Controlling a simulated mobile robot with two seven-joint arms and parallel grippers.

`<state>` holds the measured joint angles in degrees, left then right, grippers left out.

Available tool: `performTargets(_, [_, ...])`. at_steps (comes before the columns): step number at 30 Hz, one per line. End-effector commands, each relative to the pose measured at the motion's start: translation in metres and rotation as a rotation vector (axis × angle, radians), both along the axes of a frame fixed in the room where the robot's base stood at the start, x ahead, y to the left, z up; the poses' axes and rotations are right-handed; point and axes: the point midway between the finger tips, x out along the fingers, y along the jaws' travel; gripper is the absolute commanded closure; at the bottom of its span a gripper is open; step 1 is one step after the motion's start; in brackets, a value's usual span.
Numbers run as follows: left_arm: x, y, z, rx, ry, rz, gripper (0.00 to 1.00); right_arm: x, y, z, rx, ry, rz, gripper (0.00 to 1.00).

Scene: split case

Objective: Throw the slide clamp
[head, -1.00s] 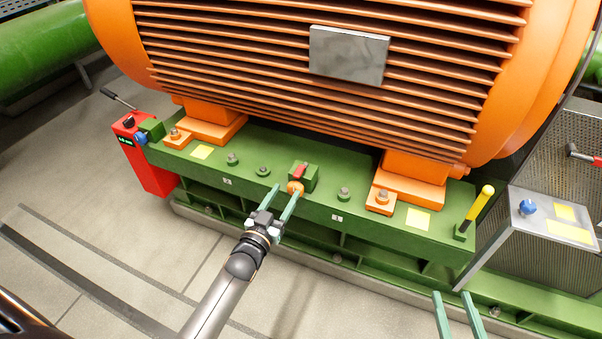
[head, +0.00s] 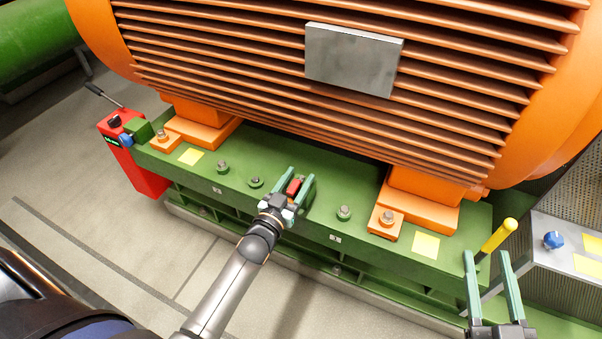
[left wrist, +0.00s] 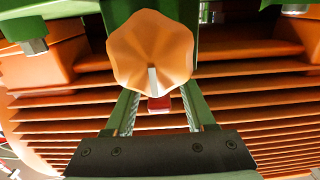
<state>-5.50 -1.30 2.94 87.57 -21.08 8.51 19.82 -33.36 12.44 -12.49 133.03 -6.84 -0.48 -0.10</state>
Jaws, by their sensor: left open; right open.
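I cannot tell for sure which fitting is the slide clamp. A lever with a yellow handle (head: 499,236) leans up and right at the right end of the green base (head: 262,212). My right gripper (head: 486,254) is open, its fingers pointing up just in front of or below that lever; no contact can be made out. My left gripper (head: 299,174) is open around a small red piece (head: 294,187) on a green block. In the left wrist view an orange scalloped knob (left wrist: 150,48) with a pale mark hides the fingertips. The knob is hidden in the head view.
The orange finned motor (head: 250,70) overhangs the base. Bolts and yellow labels (head: 426,244) dot the base top. A red box (head: 136,160) with a black lever stands at left, and a grey panel with a blue knob (head: 553,240) at right. The floor in front is clear.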

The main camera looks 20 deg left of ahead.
Motion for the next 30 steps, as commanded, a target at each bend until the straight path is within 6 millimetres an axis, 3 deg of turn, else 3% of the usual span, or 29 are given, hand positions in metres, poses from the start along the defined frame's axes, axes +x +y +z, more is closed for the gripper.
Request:
performTargets(8, [-0.0001,-0.0002,-0.0001,0.000,0.000,0.000,0.45,-0.0002,-0.0002,0.0010,-0.005,-0.004,0.003,0.50])
performTargets(23, [0.0000,-0.0003,0.0000,-0.001,0.000,0.000,1.00,0.0004,-0.0004,-0.0011,-0.005,0.001,0.001,0.50])
performTargets(30, [0.0001,-0.0002,0.0001,0.000,0.000,0.000,1.00,0.0007,-0.0005,-0.0011,-0.001,0.002,0.000,0.50])
